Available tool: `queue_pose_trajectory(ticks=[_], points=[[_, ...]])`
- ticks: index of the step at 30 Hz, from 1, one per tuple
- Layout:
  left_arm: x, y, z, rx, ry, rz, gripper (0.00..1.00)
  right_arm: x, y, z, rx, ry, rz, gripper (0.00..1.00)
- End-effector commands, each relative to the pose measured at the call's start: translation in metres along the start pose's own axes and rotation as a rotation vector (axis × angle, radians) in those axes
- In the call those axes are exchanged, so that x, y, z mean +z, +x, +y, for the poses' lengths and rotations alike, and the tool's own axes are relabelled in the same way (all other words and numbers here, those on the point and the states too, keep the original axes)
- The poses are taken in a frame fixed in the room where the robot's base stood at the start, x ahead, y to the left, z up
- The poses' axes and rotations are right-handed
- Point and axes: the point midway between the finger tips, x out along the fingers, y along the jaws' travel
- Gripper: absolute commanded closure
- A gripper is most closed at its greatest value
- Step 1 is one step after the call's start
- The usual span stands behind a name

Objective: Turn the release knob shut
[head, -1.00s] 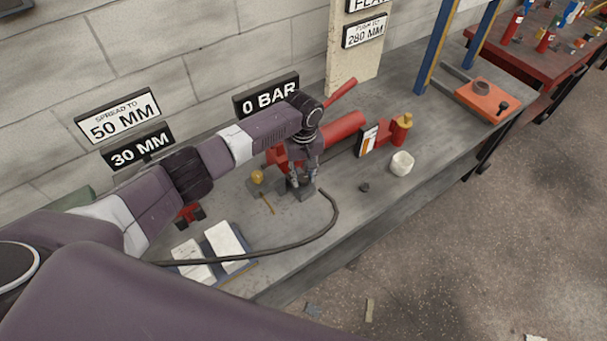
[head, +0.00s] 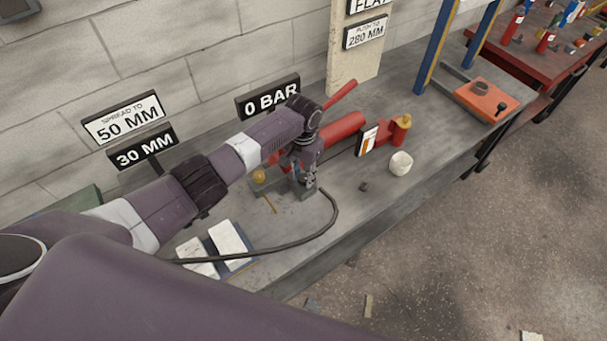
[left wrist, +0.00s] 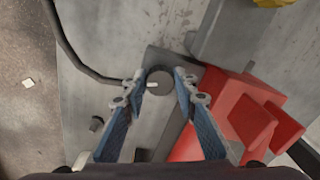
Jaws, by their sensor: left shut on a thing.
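The release knob (left wrist: 159,79) is a dark grey round piece with a small white mark, seen from above in the left wrist view. It sits by a grey block (left wrist: 157,55) beside the red pump body (left wrist: 212,112). My left gripper (left wrist: 163,77) points down with its blue fingertips on both sides of the knob, shut on it. In the head view, my left gripper (head: 305,182) is down at the block in front of the red pump (head: 343,131), and hides the knob. My right gripper is not in view.
A black hose (head: 326,232) curves from the block along the bench (head: 345,205). A "0 BAR" sign (head: 268,97) stands behind my arm. A white cup-like piece (head: 401,163) and a small dark piece (head: 363,187) lie to the right. The bench front there is mostly clear.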

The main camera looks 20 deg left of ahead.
Motion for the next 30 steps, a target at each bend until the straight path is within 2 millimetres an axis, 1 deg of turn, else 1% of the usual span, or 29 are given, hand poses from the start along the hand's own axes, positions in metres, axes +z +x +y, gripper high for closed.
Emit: queue_pose_trajectory(ticks=[6,13,21,30], points=[[0.001,0.0006,-0.0001,0.002,0.169,-0.003,0.98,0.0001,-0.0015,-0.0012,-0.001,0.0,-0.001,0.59],[0.0008,0.0007,-0.0008,0.002,0.293,-0.002,0.98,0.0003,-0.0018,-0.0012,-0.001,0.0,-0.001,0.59],[0.0007,0.0007,-0.0013,0.001,0.358,-0.002,0.98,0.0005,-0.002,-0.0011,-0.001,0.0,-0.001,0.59],[0.0006,0.0006,-0.0015,0.0,0.368,-0.003,0.98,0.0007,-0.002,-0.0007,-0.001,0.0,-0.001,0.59]])
